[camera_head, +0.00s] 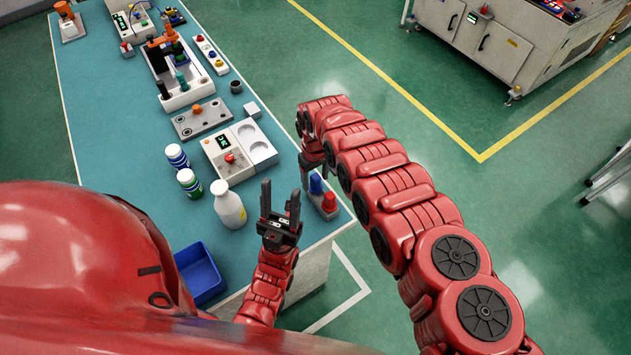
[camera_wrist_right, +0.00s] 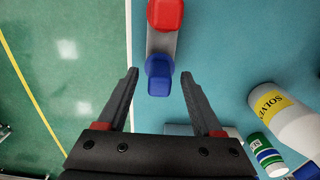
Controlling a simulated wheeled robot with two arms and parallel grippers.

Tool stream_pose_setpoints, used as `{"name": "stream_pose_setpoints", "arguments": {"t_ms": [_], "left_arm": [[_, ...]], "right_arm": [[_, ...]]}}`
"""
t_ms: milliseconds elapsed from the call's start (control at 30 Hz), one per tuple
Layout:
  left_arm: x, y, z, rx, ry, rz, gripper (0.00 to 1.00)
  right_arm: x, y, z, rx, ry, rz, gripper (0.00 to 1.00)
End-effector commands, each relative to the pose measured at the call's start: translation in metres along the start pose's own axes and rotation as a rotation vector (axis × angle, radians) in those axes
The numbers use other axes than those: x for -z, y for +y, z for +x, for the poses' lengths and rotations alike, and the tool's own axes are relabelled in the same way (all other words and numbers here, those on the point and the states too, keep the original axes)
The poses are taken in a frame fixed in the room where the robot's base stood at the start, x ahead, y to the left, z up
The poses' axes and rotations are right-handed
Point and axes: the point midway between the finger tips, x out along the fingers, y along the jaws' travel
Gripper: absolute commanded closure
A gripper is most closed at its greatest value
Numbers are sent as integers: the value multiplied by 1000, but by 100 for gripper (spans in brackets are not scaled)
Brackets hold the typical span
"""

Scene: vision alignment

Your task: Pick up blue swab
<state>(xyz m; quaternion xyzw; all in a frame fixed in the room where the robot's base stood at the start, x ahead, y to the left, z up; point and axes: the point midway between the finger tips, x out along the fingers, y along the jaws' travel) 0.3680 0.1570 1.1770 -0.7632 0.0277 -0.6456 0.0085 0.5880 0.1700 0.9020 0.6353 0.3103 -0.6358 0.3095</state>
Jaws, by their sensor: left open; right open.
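The blue swab (camera_head: 315,184) stands beside the red swab (camera_head: 329,201) on a small grey holder near the right edge of the teal table. In the right wrist view, the blue swab (camera_wrist_right: 159,76) shows between the tips of my open right gripper (camera_wrist_right: 160,73), and the red swab (camera_wrist_right: 165,14) is beyond it. I cannot tell whether the fingers touch the blue swab. In the head view, my right gripper is mostly hidden under its arm, close to the swabs. My left gripper (camera_head: 280,208) is open and empty, left of the swabs, its fingers pointing up the picture.
A blue bin (camera_head: 199,273) is at the near left. A white device (camera_head: 240,149) and other equipment line the table farther back.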

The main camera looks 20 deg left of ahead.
Motion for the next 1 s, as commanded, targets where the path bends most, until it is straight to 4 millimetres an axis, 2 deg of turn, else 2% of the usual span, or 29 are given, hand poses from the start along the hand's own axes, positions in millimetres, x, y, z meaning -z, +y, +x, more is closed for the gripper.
{"name": "stream_pose_setpoints", "arguments": {"t_ms": [333, 700, 1000], "left_arm": [[0, 0, 1, 0, 0, 0, 50], [0, 0, 1, 0, 0, 0, 50], [0, 0, 1, 0, 0, 0, 50]], "right_arm": [[0, 0, 5, -2, 0, 0, 32], [0, 0, 4, -2, 0, 0, 99], [0, 0, 4, -2, 1, 0, 100]]}}
